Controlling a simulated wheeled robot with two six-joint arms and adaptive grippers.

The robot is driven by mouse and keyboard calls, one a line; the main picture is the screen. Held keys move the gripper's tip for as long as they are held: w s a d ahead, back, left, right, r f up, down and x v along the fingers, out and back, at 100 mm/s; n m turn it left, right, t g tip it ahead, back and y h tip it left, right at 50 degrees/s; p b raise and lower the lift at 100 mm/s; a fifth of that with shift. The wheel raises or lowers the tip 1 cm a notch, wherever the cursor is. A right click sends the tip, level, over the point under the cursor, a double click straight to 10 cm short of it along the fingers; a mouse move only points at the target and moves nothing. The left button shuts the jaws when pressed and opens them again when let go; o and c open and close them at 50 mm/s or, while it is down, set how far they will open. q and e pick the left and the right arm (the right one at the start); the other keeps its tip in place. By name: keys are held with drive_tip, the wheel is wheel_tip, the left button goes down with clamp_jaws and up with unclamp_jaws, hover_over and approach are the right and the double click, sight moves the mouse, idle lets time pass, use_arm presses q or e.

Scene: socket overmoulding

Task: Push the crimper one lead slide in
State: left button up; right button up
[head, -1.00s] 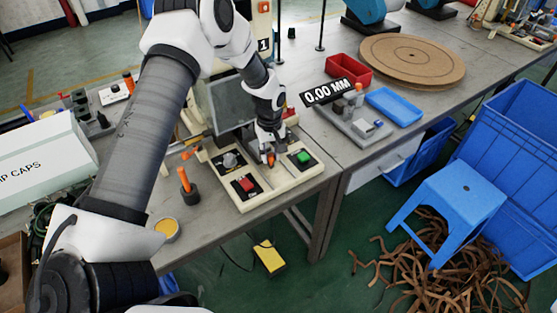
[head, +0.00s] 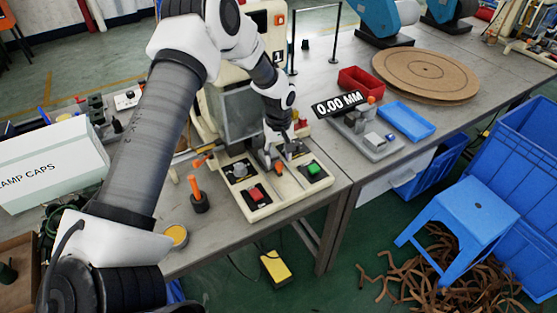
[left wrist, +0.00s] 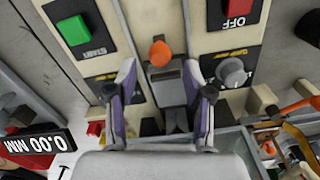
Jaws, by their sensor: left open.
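Crimper one (head: 228,112), a cream machine marked 1, stands on the grey table in the head view. Its front panel carries a green START button (head: 314,169), a red OFF button (head: 256,194) and a grey knob (head: 240,170). The lead slide shows in the left wrist view as a grey block (left wrist: 167,82) with an orange knob (left wrist: 160,54) at its outer end. My left gripper (head: 278,158) is over the panel, between the buttons. In the left wrist view its open fingers (left wrist: 160,105) lie on either side of the slide, apart from the orange knob. My right gripper is out of view.
An orange-handled tool (head: 197,193) stands upright left of the panel. A gauge reading 0.00 MM (head: 338,103), a red bin (head: 361,81) and a blue tray (head: 407,121) are to the right. A yellow pedal (head: 275,268) lies on the floor.

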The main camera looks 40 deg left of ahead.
use_arm(q)
wheel_tip(320, 180, up, 9)
drive_tip(key=shift+r, duration=0.2)
drive_tip(key=shift+a, duration=0.1)
